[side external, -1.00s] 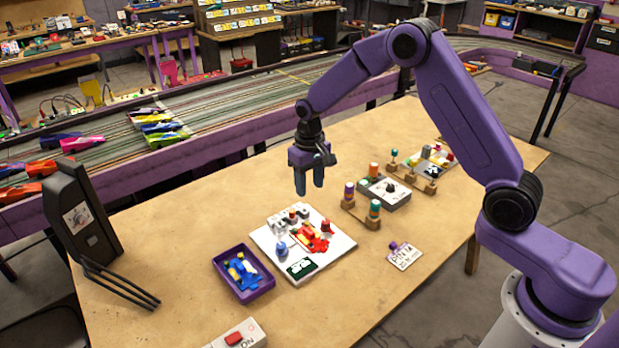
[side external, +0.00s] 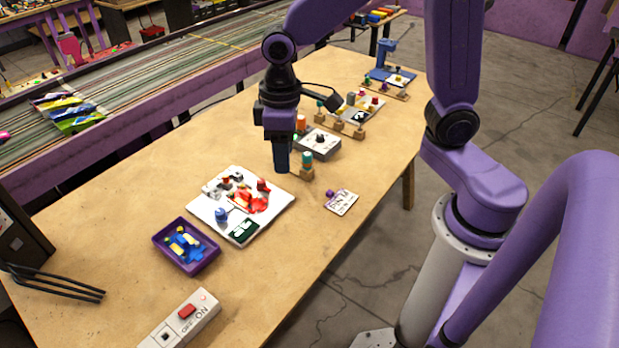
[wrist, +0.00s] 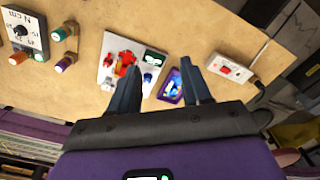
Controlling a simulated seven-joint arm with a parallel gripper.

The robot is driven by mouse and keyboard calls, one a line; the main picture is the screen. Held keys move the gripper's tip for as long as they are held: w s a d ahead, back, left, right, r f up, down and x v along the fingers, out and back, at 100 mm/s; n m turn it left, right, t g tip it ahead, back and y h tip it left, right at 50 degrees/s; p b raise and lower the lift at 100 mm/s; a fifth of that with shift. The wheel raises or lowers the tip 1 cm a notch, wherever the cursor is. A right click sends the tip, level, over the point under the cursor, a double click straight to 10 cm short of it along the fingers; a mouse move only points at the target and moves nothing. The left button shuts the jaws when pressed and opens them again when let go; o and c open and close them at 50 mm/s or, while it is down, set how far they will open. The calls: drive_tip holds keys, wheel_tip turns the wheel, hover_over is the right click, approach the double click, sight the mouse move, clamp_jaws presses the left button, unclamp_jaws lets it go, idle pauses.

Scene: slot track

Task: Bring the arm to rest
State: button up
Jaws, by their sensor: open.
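My gripper (side external: 281,158) hangs above the wooden table, fingers pointing down, by the row of coloured knobs in the side view. In the wrist view my gripper (wrist: 160,95) shows two dark fingers spread well apart with nothing between them. Past the fingers lie a white board (wrist: 108,72) with red parts on it and a purple tray (wrist: 163,92) with blue and yellow parts in it. The white board (side external: 271,219) and the purple tray (side external: 162,243) also show in the side view, to the left of my gripper and below it.
A grey dial box (side external: 325,150) and wooden blocks with coloured knobs (side external: 307,160) stand close to my gripper. A white box with a red switch (side external: 200,310) sits at the front edge. A small card (side external: 343,205) lies at the right. The slot track (side external: 160,80) runs behind the table.

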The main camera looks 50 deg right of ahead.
drive_tip(key=s+d+n, duration=0.3)
drive_tip(key=s, duration=0.6)
drive_tip(key=s+d+r+n, duration=0.1)
drive_tip(key=s+d, duration=0.3)
drive_tip(key=s, duration=0.5)
drive_tip(key=shift+s+r+n, duration=0.3)
drive_tip(key=shift+s+n, duration=0.05)
drive_tip(key=shift+n, duration=0.55)
drive_tip(key=shift+o, duration=0.4)
